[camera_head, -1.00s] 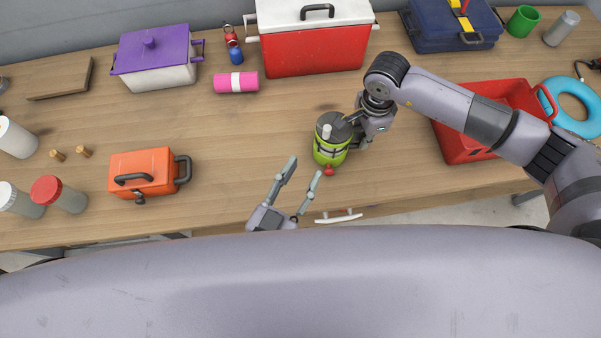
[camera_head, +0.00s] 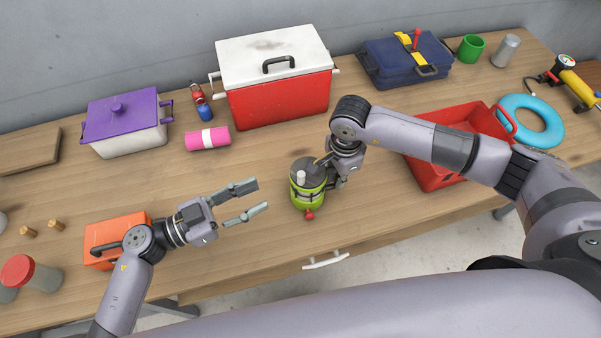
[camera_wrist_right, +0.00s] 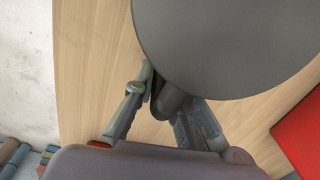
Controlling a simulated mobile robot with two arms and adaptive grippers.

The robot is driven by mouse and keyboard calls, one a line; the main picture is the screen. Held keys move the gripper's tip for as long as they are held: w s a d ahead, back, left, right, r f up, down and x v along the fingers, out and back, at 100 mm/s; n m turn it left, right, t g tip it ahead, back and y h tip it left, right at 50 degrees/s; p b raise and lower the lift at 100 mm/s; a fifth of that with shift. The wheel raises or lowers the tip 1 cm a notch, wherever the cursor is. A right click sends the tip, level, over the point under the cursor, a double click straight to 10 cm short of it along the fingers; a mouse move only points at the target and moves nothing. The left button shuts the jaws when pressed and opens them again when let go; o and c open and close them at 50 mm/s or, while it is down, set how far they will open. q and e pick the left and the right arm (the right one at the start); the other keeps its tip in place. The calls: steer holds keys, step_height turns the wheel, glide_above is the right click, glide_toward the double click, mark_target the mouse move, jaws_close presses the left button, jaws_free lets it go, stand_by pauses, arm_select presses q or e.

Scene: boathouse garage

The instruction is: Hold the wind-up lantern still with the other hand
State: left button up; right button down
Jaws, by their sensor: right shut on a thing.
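The wind-up lantern (camera_head: 308,198) stands upright on the workbench, with a lime-green body, a dark grey top, a pale knob on top and a red knob low at its front. Its round grey top also shows large in the right wrist view (camera_wrist_right: 235,40). My right gripper (camera_head: 330,172) is at the lantern's far right side, shut on a dark grey part projecting from it; the exact contact is partly hidden. My left gripper (camera_head: 262,195) is open and empty, left of the lantern, its fingers pointing toward it, with a gap between.
Left of the lantern are an orange box (camera_head: 110,232), a pink roll (camera_head: 207,139) and a purple-lidded pot (camera_head: 122,122). A red cooler (camera_head: 280,98) stands behind; a red tray (camera_head: 425,178) is to the right. Bare bench surrounds the lantern's front and left.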

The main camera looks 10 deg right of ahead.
mark_target(301, 176)
arm_select(q)
steer(key=shift+g, duration=0.4)
steer(key=x, duration=1.1)
steer(key=shift+w+d, duration=0.3)
jaws_close()
